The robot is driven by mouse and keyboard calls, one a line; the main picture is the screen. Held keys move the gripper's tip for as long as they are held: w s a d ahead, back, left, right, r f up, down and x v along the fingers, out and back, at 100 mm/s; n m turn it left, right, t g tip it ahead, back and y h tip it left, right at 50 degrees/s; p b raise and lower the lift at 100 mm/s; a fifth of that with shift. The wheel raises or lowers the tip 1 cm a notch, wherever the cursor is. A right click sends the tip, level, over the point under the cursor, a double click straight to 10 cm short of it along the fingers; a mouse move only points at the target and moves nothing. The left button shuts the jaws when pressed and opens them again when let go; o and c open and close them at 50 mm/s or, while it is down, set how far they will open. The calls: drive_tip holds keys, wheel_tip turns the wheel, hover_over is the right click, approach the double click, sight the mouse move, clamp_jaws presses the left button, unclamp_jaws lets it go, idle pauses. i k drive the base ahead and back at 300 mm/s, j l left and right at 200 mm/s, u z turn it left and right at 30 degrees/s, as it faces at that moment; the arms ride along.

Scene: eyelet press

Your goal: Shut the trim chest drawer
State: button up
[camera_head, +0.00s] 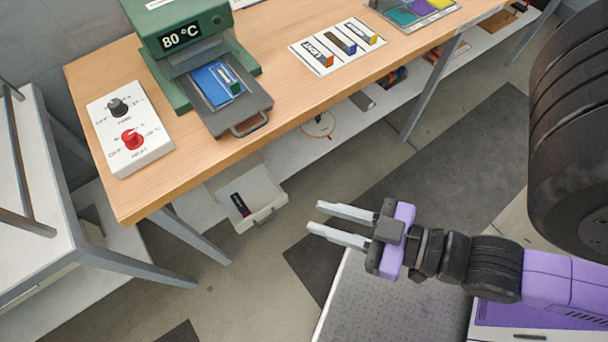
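The trim chest drawer (268,205) is a white drawer under the workbench, standing pulled out toward the floor in front of the bench. A small dark item with a red end (240,205) lies inside it. Its front carries a small handle (264,217). The chest body behind it is mostly hidden under the bench top. My gripper (324,222) is open and empty, its two pale fingers pointing left toward the drawer. It is to the right of the drawer front and apart from it.
The wooden bench top (190,172) overhangs the drawer. On it stand a green press (178,42) reading 80 °C, a control box (128,128) and a card with labelled samples (338,45). Bench legs (190,235) stand left of the drawer. Floor between gripper and drawer looks clear.

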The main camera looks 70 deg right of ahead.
sight(261, 193)
drive_tip(key=k+l, duration=0.2)
drive_tip(key=k, duration=0.25)
drive_tip(key=k+l, duration=0.25)
drive_tip(key=k, duration=0.25)
